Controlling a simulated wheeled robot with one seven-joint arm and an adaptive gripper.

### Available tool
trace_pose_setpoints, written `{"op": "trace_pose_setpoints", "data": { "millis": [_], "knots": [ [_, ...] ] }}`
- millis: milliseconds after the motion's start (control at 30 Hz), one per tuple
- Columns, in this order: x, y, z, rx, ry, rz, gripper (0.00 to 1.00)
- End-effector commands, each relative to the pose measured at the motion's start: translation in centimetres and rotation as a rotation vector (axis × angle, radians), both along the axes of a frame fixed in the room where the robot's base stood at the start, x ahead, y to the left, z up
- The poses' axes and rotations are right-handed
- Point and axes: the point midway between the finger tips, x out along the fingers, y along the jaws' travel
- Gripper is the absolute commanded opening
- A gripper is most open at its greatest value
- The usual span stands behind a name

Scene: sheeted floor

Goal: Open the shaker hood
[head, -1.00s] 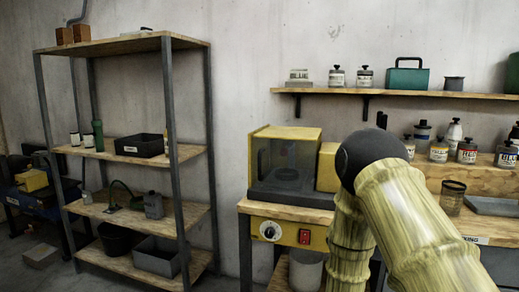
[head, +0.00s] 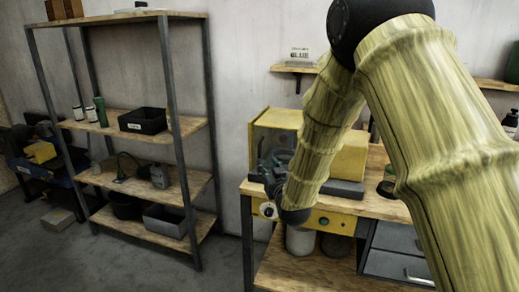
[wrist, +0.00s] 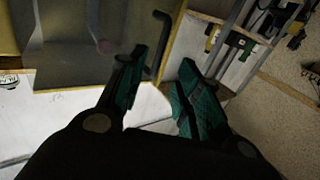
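The shaker is a yellow box on the wooden bench, with a see-through hood (head: 263,138) on its front left. The hood looks shut, and its lower part is mostly hidden by my arm and gripper in the head view. My gripper (head: 276,166) is at the hood's front. In the wrist view the hood's clear panel (wrist: 80,55) is at upper left, and a dark bent handle (wrist: 161,38) stands at its edge. My gripper (wrist: 162,62) has its green fingers apart, and the handle appears between the tips. I cannot tell whether it touches.
The bench (head: 385,208) has a yellow front panel and grey drawers (head: 400,268) below. A metal-framed shelf (head: 178,130) with bins stands to the left, with a gap before the bench. My arm covers much of the bench's right side and the wall shelf.

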Motion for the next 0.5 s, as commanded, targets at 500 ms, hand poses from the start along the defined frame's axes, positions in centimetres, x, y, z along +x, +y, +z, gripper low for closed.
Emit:
{"op": "trace_pose_setpoints", "data": {
  "millis": [500],
  "knots": [
    [7.0,1.9,0.1,0.0,0.0,-0.001,0.34]
  ]
}}
